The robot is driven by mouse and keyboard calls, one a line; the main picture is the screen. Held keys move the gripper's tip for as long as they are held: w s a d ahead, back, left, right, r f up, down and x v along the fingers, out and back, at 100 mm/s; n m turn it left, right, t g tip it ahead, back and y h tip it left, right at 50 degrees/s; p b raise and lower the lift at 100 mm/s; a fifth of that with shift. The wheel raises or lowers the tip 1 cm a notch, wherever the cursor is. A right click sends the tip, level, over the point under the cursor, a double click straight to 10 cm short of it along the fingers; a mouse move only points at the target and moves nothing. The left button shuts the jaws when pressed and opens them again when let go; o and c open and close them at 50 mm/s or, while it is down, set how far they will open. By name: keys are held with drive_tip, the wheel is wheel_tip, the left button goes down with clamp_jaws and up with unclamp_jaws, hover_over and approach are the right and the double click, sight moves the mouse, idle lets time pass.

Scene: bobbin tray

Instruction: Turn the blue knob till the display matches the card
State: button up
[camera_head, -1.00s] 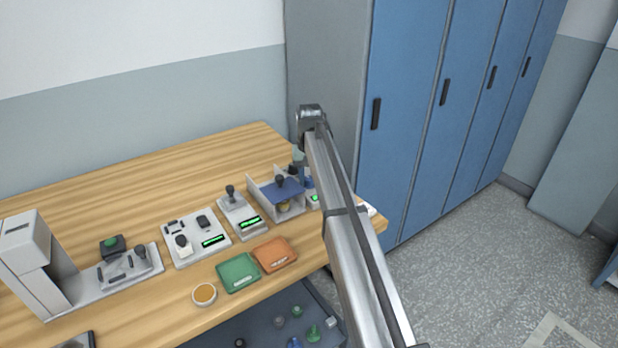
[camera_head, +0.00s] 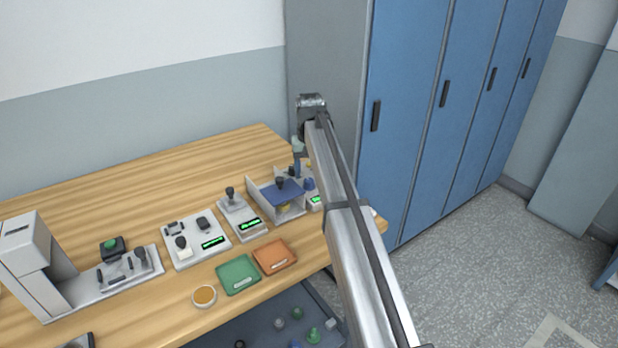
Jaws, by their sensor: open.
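The blue knob (camera_head: 309,184) shows small at the right part of the bench, just left of my arm. A small device with a lit green display (camera_head: 316,200) sits just in front of it, partly hidden by my arm; its reading is too small to make out. My gripper (camera_head: 297,174) points down beside the knob, slightly left of and above it in the picture. It is open, with nothing visible in it; its fingers are tiny and partly covered. I cannot make out the card; a white edge (camera_head: 372,211) shows right of my arm.
Left of the knob stands a bracket with a blue plate (camera_head: 282,192) and a black knob. Further left are a lever box (camera_head: 243,219) and a panel (camera_head: 196,240) with displays. Green (camera_head: 238,274) and orange (camera_head: 274,257) trays lie in front. The back of the bench is clear.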

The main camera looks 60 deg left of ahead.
sight(309, 180)
wheel_tip(309, 180, up, 10)
drive_tip(key=shift+r, duration=0.15)
idle(0.7)
